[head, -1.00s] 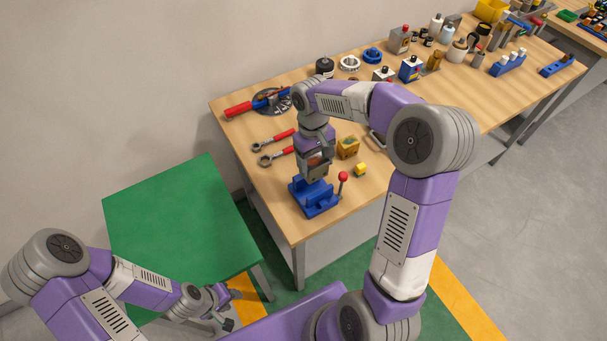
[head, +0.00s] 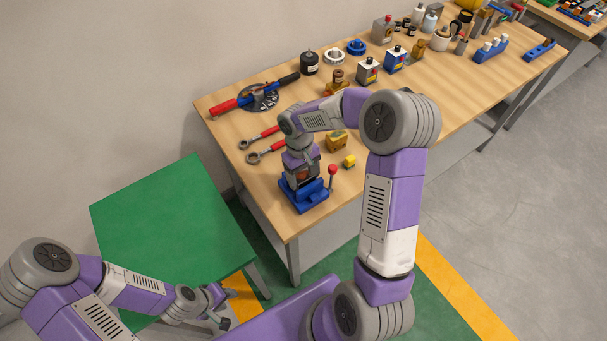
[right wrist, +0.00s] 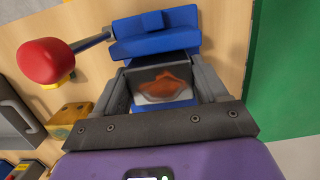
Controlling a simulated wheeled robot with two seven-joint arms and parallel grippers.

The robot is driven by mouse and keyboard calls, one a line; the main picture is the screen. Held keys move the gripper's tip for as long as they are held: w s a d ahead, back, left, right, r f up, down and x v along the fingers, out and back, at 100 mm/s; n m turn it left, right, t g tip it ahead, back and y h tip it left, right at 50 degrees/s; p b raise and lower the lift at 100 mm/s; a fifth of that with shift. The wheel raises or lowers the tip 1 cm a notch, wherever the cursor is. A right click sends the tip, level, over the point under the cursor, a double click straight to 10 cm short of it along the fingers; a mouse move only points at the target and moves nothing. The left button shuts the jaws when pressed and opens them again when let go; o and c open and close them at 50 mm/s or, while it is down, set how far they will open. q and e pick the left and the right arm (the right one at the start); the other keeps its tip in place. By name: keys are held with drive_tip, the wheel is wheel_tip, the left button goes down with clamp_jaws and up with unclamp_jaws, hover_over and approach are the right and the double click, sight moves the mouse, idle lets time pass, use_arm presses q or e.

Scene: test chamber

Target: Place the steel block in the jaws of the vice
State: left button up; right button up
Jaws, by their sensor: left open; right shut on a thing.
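The blue vice (head: 304,201) with its red-knobbed handle (head: 332,170) stands near the front left corner of the wooden bench. My right gripper (head: 302,181) points down directly over the vice. It is shut on the steel block (right wrist: 162,84), which looks grey with a rust-brown patch between the fingers in the right wrist view. The block is at the vice's jaws; how deep it sits is hidden by the fingers. The vice body (right wrist: 155,38) also shows there, just beyond the fingertips. My left gripper (head: 220,306) is open and empty, low beside the green table.
Bottles and tools stand along the back. The green table (head: 165,220) is bare.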

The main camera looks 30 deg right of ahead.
drive_tip(key=shift+f, duration=0.15)
drive_tip(key=o, duration=1.3)
drive_tip(key=shift+o, duration=0.2)
drive_tip(key=shift+w+r, duration=0.1)
drive_tip(key=shift+r, duration=0.45)
wheel_tip(320, 180, up, 11)
drive_tip(key=w+p, duration=0.1)
drive_tip(key=shift+w, duration=0.3)
drive_tip(key=shift+a, duration=0.1)
